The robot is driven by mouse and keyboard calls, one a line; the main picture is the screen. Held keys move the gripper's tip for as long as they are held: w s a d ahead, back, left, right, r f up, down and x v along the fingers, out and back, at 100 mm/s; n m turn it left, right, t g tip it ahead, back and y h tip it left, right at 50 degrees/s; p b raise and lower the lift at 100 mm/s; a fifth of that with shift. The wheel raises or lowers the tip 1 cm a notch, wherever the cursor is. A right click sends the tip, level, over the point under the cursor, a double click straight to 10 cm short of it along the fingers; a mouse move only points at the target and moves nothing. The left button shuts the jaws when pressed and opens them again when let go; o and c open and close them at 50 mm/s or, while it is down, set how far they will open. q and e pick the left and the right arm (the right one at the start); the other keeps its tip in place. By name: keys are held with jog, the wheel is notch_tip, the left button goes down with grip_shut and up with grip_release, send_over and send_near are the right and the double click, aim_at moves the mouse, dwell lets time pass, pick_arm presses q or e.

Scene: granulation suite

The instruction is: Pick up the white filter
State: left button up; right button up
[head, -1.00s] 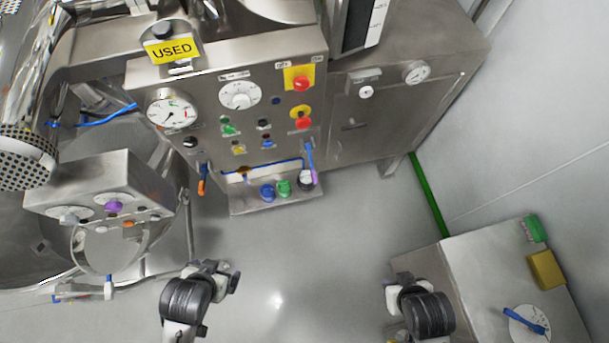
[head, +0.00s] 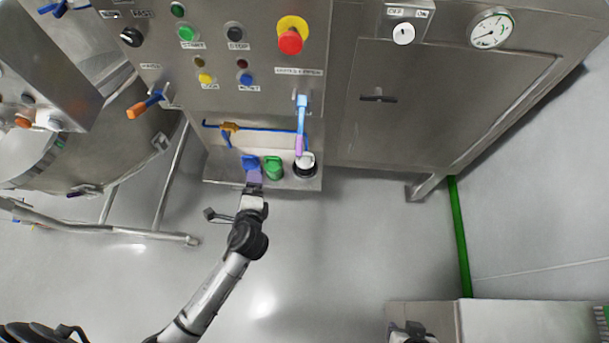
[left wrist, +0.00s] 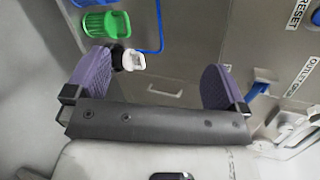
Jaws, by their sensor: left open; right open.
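The white filter (head: 306,160) stands at the right end of the small steel shelf, in a dark ring. It also shows in the left wrist view (left wrist: 133,60), just beyond and between the purple fingers, nearer the left one. My left gripper (head: 253,180) is at the shelf's front edge, in front of the blue filter and left of the white one. In the left wrist view its jaws (left wrist: 158,82) are wide apart with nothing between them. My right gripper (head: 408,332) is cut off by the bottom edge, far from the shelf; its fingers are barely visible.
A blue filter (head: 250,162) and a green filter (head: 273,167) stand left of the white one on the shelf (head: 228,172). A blue-and-purple handle (head: 300,125) hangs just above the white filter. A blue pipe (head: 270,129) runs behind. The floor in front is clear.

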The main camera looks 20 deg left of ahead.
pick_arm(q)
jog(key=w+d+f+m+t+b, duration=0.2)
jog(key=w+f+m+b, duration=0.15)
jog(key=f+b, duration=0.3)
jog(key=w+d+f+m+t+b, duration=0.1)
jog(key=w+f+m+b, duration=0.1)
jog(key=f+m+b, duration=0.4)
jog(key=m+t+h+b, duration=0.3)
jog(key=m+h+b, duration=0.2)
jog(key=m+b, duration=0.45)
send_near(303, 171)
jog(key=shift+n, duration=0.3)
jog(key=w+b, duration=0.1)
jog(key=w, duration=0.5)
jog(key=shift+a+r+b, duration=0.15)
jog(key=shift+r+b, duration=0.05)
jog(key=shift+b, duration=0.2)
jog(key=shift+w+a, duration=0.1)
jog(key=shift+w, duration=0.6)
jog(key=w+b, duration=0.1)
jog(key=w, duration=0.1)
jog(key=w+b, duration=0.1)
jog(key=w, duration=0.1)
jog(key=shift+w+a+f+b, duration=0.25)
jog(key=shift+w+b, duration=0.05)
jog(key=shift+w, duration=0.35)
pick_arm(e)
notch_tip(303, 171, down, 29)
jog(key=shift+d+f, duration=0.2)
jog(key=shift+d, duration=0.15)
